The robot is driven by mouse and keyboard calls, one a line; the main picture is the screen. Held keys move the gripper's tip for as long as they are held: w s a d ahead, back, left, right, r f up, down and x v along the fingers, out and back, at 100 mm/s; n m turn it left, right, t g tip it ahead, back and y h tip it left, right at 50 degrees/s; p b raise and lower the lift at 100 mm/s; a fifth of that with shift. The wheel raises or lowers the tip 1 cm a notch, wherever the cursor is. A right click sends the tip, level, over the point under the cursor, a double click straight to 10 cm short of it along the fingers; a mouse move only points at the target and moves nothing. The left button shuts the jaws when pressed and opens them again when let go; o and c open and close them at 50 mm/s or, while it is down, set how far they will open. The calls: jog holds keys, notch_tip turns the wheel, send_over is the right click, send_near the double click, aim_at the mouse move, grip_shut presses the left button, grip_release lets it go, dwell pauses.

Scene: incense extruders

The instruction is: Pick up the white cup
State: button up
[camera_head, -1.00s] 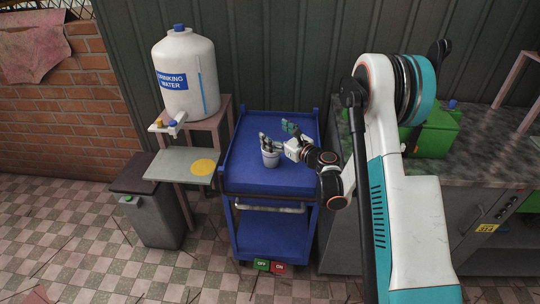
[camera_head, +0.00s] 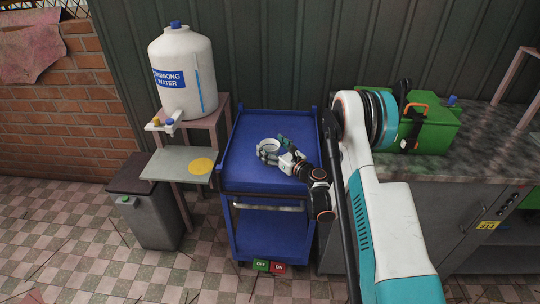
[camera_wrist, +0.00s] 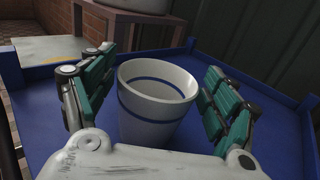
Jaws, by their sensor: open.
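The white cup (camera_wrist: 150,124) stands upright on the blue cart in the wrist view, with a blue stripe near its rim and another inside. The cup's base is hidden behind my gripper's body in the wrist view.
The blue cart (camera_head: 245,172) has raised edges and corner posts. A drinking water jug (camera_head: 183,75) stands on a stand to the left, above a small shelf with a yellow disc (camera_head: 201,166). A counter with a green container (camera_head: 425,125) is on the right. The rest of the cart top is clear.

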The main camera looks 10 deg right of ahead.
aim_at(264, 141)
jog(key=b+x, duration=0.1)
jog(key=x, duration=0.2)
jog(key=shift+w+a+f, duration=0.15)
jog(key=shift+w+a, duration=0.05)
jog(key=shift+w, duration=0.05)
jog(key=shift+w+a, duration=0.25)
jog(key=shift+w, duration=0.3)
jog(key=shift+c, duration=0.6)
jog(key=c, duration=1.1)
jog(key=shift+c, duration=0.7)
